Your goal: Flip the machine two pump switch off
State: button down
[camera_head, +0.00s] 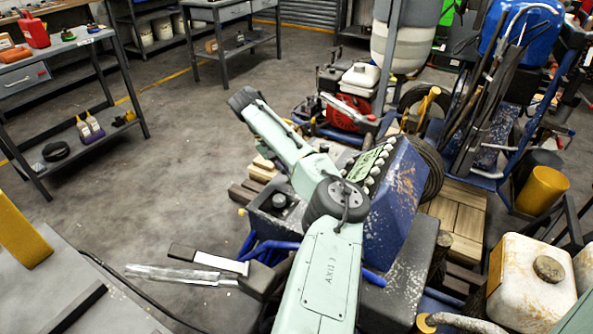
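A blue, worn machine housing (398,195) stands right of the middle, with a row of pale knobs or switches (378,160) and a green label plate (362,168) along its sloped upper edge. I cannot read the label or tell which is the pump switch or how it is set. A dark box with a round black knob (280,201) sits left of the housing. My pale green arm crosses in front and hides part of the machine. The dark far end of my arm, seemingly my gripper (242,98), points to the upper left, apart from the knobs; its fingers cannot be made out.
A red engine (347,112) and hoses stand behind the machine. A white jug-like tank (530,282) is at the lower right, near a yellow cylinder (541,190). Metal workbenches (65,48) stand at the upper left. The floor (170,150) between is clear.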

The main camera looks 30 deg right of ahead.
jog(key=shift+d+r, duration=0.1)
jog(key=shift+d, duration=0.05)
dwell(0.5)
jog(key=c, duration=1.8)
grip_release()
jog(key=shift+o, duration=1.1)
jog(key=shift+w, duration=0.1)
